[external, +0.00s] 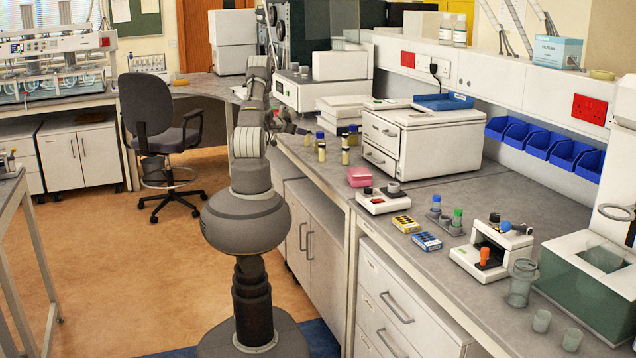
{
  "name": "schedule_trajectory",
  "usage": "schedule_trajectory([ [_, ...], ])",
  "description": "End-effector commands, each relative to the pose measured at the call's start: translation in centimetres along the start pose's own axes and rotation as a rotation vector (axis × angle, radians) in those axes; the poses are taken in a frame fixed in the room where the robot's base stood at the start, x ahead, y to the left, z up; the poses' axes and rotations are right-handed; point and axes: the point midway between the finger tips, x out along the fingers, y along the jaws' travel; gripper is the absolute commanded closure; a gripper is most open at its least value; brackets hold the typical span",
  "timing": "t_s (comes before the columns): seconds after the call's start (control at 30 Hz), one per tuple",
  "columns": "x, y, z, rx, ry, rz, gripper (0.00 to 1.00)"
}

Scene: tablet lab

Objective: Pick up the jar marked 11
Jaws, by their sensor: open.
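One jar with a blue lid (320,144) and one with a dark lid (321,153) stand nearest my arm. Another dark-lidded jar (345,156) and a blue-lidded jar (353,137) stand to their right. The marks on the jars are too small to read, so I cannot tell which is 11. My gripper (302,130) is open, small and dark in the view, just left of the jars. I see nothing held in it.
A white drawer instrument (420,140) stands right of the jars, and a stack of white boxes (342,110) behind them. A pink box (360,176) and a small white device (383,201) sit nearer on the bench. Bare bench lies in front of the jars.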

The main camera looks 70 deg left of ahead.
Motion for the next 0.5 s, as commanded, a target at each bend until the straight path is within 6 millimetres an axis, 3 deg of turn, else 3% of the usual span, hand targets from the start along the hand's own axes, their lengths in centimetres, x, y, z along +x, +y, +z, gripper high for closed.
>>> schedule_trajectory([
  [0.3, 5.2, 0.4, -0.3, 0.004, 0.001, -0.001, 0.35],
  [0.5, 6.5, 0.3, -0.6, 0.004, 0.001, -0.002, 0.35],
])
